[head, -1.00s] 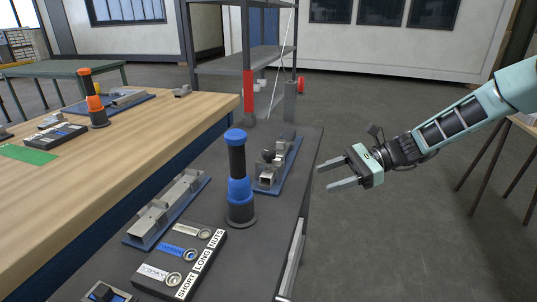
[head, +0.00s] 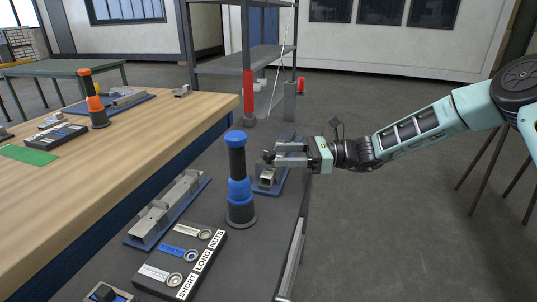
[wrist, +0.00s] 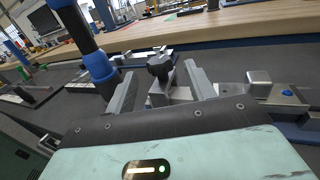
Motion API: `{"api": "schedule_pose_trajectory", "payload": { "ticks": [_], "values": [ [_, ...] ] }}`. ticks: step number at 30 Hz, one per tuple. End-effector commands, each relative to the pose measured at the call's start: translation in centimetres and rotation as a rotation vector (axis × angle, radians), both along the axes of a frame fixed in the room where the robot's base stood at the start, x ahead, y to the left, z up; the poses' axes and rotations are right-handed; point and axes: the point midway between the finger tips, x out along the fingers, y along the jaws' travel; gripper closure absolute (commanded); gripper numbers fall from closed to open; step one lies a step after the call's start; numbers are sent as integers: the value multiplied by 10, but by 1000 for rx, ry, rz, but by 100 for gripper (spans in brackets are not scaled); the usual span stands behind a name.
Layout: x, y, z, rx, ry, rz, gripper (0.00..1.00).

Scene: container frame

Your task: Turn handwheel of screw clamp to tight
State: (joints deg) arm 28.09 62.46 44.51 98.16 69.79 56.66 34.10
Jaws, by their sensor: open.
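The screw clamp (head: 267,178) is a grey metal fixture on a blue base plate at the far right of the dark tabletop. Its small dark handwheel (head: 268,156) sits at the clamp's top. In the wrist view the dark knobbed handwheel (wrist: 160,64) shows between and just beyond the fingertips. My gripper (head: 278,155) reaches in from the right at handwheel height, with its two fingers apart. In the wrist view my gripper (wrist: 160,80) is open, one finger to each side of the handwheel. I cannot tell whether either finger touches it.
A blue and black post (head: 240,185) stands close left of the clamp. Another blue-based fixture (head: 165,212) and a labelled parts tray (head: 208,259) lie nearer. A wooden table (head: 150,130) is at left. Open floor (head: 400,240) lies to the right.

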Motion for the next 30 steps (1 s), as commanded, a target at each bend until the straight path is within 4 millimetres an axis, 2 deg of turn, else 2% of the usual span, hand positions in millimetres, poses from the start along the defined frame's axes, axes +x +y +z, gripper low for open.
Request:
{"api": "schedule_pose_trajectory", "payload": {
  "ticks": [3, 9, 20, 21, 25, 26, 30],
  "values": [
    [1, 22, 0, 0, 0, 2, 46],
    [3, 42, 0, -1, 0, 0, 46],
    [3, 47, 0, -1, -1, 0, 46],
    [3, 47, 0, -1, -1, 0, 51],
    [3, 47, 0, -1, -1, 0, 88],
    [3, 47, 0, -1, -1, 0, 90],
    [3, 47, 0, -1, -1, -2, 90]
  ]
}}
